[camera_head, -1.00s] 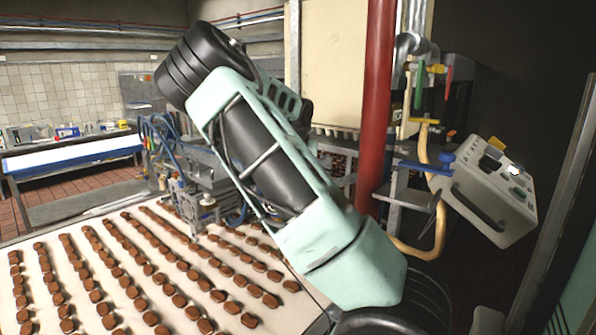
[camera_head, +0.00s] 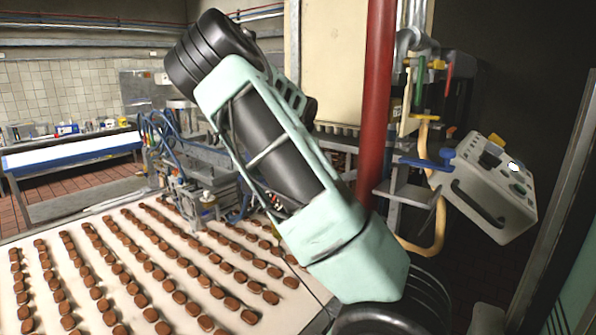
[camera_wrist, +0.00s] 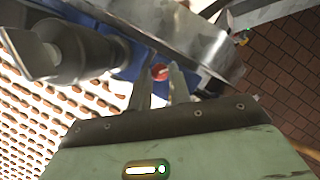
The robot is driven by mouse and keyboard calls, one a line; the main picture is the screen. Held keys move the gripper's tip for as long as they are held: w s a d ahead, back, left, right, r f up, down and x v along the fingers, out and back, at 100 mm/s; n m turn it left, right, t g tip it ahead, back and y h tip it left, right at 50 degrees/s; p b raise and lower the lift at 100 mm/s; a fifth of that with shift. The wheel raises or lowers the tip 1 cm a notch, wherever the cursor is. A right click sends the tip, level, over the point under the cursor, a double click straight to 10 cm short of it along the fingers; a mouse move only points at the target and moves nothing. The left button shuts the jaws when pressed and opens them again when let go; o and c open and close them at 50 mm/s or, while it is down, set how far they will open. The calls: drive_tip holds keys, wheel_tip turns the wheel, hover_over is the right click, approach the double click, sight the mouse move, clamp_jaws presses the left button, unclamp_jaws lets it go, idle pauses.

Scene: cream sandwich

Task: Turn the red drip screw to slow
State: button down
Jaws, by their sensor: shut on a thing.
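The red drip screw (camera_wrist: 160,72) shows in the wrist view as a small round red knob with a paler mark on it, against a blue part of the machine. My gripper (camera_wrist: 160,82) is shut on it, one fingertip on each side. The slow marking cannot be made out, nor can the screw's exact setting. In the head view my arm covers the place, and neither the gripper nor the screw can be made out there.
A grey metal nozzle (camera_wrist: 85,50) stands close left of my fingers, and a metal bar (camera_wrist: 185,35) runs behind them. Rows of brown biscuits cover the white belt (camera_head: 120,250). A red post (camera_head: 376,110) and a control box (camera_head: 490,195) stand to the right.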

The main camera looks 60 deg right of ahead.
drive_tip(key=n, duration=0.2)
drive_tip(key=n+t+b, duration=0.1)
drive_tip(key=n, duration=0.1)
drive_tip(key=shift+s+d+y, duration=0.15)
drive_tip(key=shift+d+y, duration=0.05)
drive_tip(key=shift+y, duration=0.2)
drive_tip(key=shift+d+r+n+t+y+b, duration=0.1)
drive_tip(key=shift+n+t+y+b, duration=0.45)
drive_tip(key=shift+n, duration=1.05)
drive_tip(key=c, duration=1.3)
unclamp_jaws()
drive_tip(key=b+v, duration=0.5)
drive_tip(key=v, duration=1.2)
drive_tip(key=shift+d+r, duration=0.15)
drive_tip(key=shift+r, duration=0.15)
